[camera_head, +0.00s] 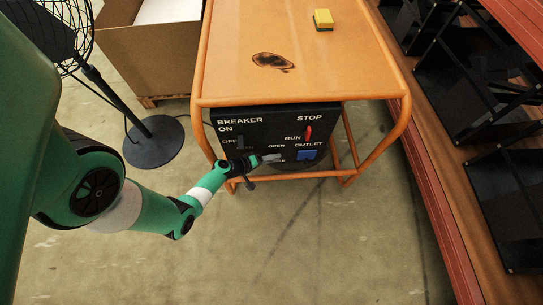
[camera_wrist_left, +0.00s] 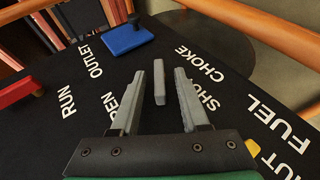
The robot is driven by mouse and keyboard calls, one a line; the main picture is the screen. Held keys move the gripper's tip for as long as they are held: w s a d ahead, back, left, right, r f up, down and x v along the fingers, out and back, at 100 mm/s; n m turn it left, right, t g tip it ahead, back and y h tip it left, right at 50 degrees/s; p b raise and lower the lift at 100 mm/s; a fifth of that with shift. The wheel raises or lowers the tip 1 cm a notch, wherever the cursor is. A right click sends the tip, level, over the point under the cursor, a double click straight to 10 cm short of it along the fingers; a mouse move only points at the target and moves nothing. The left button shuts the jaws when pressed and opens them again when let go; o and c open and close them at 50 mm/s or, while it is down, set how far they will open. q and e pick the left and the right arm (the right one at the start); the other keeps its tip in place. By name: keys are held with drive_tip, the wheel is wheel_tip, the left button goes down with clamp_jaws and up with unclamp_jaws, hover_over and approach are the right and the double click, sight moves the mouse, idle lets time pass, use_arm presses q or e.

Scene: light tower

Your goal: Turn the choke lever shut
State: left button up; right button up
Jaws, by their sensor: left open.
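The choke lever (camera_wrist_left: 159,82) is a small grey bar on the black panel, between the partly covered OPEN and SHUT labels and near the word CHOKE. In the left wrist view it stands between the tips of my left gripper (camera_wrist_left: 170,90), which is open with one finger on each side. I see a gap on both sides of the lever. In the head view my left gripper (camera_head: 268,159) is at the lower middle of the panel and hides much of the lever area. My right gripper is not in view.
The panel (camera_head: 262,126) sits inside an orange tube frame (camera_head: 205,135). A red RUN/STOP lever (camera_head: 308,133) and a blue outlet cover (camera_head: 308,155) are close by. A yellow part (camera_wrist_left: 252,146) is near FUEL. A fan stand (camera_head: 153,142) is left; a shelf is right.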

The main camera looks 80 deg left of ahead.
use_arm(q)
drive_tip(key=p+v, duration=0.6)
drive_tip(key=v, duration=0.5)
drive_tip(key=shift+s+r+p, duration=0.25)
drive_tip(key=shift+p, duration=0.1)
drive_tip(key=shift+d, duration=0.1)
